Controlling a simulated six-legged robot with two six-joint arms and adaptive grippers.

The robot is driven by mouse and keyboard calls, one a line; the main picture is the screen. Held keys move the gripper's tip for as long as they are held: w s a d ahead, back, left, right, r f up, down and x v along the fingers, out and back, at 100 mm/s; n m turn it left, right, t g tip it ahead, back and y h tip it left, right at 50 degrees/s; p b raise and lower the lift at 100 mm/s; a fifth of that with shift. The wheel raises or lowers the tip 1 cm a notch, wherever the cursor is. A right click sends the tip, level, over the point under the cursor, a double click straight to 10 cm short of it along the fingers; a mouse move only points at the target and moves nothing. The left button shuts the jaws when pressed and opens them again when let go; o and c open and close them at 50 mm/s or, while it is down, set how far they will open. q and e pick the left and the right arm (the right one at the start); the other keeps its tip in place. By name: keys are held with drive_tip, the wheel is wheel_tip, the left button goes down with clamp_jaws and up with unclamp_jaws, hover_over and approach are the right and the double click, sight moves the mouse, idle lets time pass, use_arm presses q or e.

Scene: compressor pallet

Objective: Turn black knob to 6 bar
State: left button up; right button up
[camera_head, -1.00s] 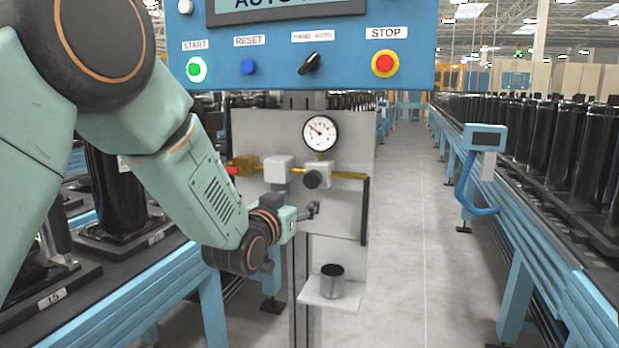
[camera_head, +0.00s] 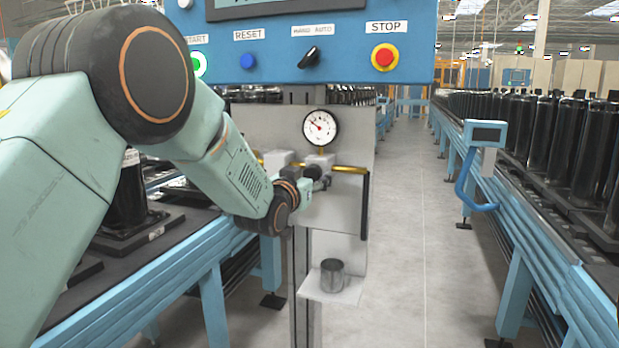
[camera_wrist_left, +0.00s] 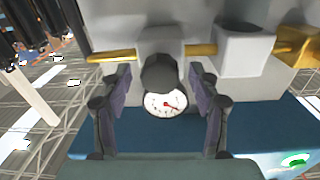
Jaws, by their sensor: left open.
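The black knob (camera_wrist_left: 158,73) sits on the regulator body in the left wrist view, in front of the yellow pipe. My left gripper (camera_wrist_left: 161,80) is open, with one finger on each side of the knob and a gap visible at each side. In the head view my left gripper (camera_head: 319,179) is at the regulator and hides most of the knob. The round white pressure gauge (camera_head: 320,127) is just above. It also shows in the left wrist view (camera_wrist_left: 168,106), partly covered by the knob. Its exact reading is too small to tell. My right gripper is not in view.
The blue control box (camera_head: 400,65) with buttons and a switch hangs above the grey panel (camera_head: 345,222). A metal cup (camera_head: 332,274) stands on a small shelf below. Blue conveyors run along both sides, with a clear aisle (camera_head: 410,200) to the right.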

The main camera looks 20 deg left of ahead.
use_arm(q)
drive_tip(key=shift+w+f, duration=0.1)
drive_tip(key=c, duration=1.2)
